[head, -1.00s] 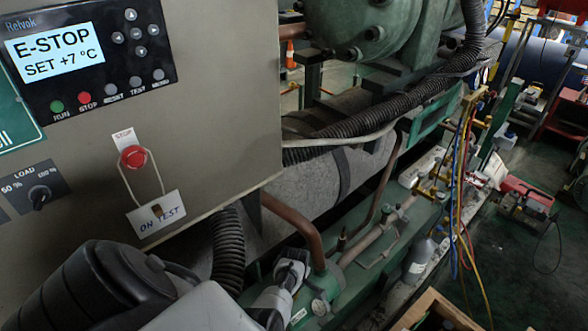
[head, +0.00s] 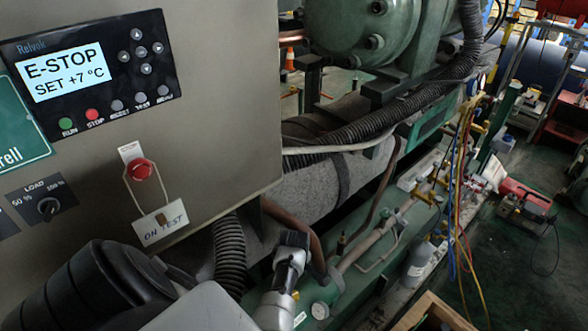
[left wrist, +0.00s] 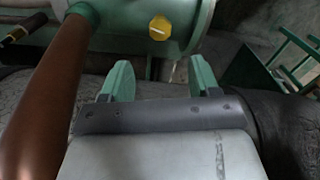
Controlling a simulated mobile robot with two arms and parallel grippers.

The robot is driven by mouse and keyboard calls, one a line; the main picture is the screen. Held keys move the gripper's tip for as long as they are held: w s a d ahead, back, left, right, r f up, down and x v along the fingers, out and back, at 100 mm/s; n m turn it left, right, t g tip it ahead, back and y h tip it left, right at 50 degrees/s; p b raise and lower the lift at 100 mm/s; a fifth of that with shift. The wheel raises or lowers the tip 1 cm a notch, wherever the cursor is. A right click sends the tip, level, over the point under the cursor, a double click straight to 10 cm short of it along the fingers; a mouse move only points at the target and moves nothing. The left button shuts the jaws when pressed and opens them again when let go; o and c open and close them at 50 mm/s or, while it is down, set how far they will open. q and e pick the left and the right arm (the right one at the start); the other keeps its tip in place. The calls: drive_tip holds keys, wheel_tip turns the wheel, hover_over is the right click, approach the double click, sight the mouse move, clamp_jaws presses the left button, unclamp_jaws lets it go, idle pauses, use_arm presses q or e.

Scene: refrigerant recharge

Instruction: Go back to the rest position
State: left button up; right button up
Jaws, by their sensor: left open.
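My left gripper (left wrist: 162,80) shows in the left wrist view with its two green fingers apart and nothing between them. A brown copper pipe (left wrist: 52,90) runs up the left side of that view, beside the gripper. A green vessel (left wrist: 120,25) with a yellow round cap (left wrist: 159,28) lies beyond the fingertips. In the head view, dark and grey links of my arm fill the lower left, and I cannot make out the left fingertips. My right gripper is in neither view.
The control cabinet (head: 225,90) stands close on the left, its display (head: 66,73) reading E-STOP, with a red stop button (head: 140,169) and hanging tag (head: 160,222). Pipes and a black corrugated hose (head: 400,112) crowd the middle. Coloured hoses (head: 459,190) hang right; dark floor (head: 525,285) lies beyond.

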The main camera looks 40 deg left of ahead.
use_arm(q)
drive_tip(key=shift+r, duration=0.35)
idle(0.3)
